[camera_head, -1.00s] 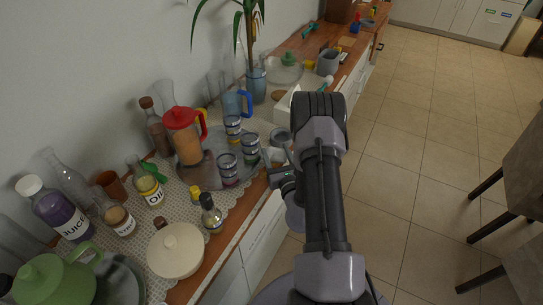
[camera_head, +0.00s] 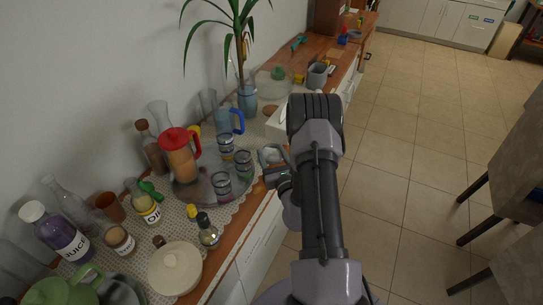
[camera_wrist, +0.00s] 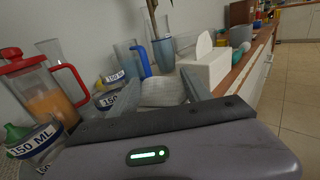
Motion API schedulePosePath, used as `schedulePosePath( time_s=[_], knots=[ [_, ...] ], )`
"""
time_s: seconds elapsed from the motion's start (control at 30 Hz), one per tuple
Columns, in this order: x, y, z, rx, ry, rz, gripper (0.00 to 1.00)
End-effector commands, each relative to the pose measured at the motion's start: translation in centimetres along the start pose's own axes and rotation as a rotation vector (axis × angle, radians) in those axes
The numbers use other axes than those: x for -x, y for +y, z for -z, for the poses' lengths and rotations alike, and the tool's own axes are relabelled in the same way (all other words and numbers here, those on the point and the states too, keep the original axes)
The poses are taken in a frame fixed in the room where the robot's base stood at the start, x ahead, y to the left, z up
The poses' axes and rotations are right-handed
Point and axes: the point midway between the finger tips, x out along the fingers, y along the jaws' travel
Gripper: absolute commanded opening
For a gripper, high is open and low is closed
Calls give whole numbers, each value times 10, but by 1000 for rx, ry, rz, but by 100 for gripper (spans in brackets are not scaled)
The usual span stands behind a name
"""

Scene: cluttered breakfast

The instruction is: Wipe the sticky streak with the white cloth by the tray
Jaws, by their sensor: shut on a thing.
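My gripper (camera_head: 270,158) is low over the counter, just right of the round tray (camera_head: 190,201) and its cups. The wrist view shows its two fingers (camera_wrist: 163,95) with a pale, woven-looking white cloth (camera_wrist: 160,90) between them; it is shut on this cloth. The fingers hide part of the cloth, and I cannot tell whether it touches the counter. The tray carries a red-lidded pitcher (camera_head: 180,158) and striped glass cups (camera_head: 243,163). I cannot make out the sticky streak in either view.
A white tissue box (camera_wrist: 207,70) and a blue-handled pitcher (camera_head: 226,120) stand beyond the gripper. A plant in a blue vase (camera_head: 247,100) is behind. A small bottle (camera_head: 207,231) and a cream pot (camera_head: 175,268) stand nearer. The counter's front edge is close on the right.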

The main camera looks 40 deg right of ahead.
Motion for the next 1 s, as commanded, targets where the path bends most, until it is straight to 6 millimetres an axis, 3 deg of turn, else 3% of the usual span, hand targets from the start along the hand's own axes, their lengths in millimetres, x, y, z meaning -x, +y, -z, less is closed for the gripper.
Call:
schedulePosePath(
  time_s=[0.27,0.57,1.0],
  knots=[
    [0,0,-2,-1,0,0,0],
    [0,0,-33,-1,0,0,0],
    [0,0,-30,-1,0,-1,0]
  ],
)
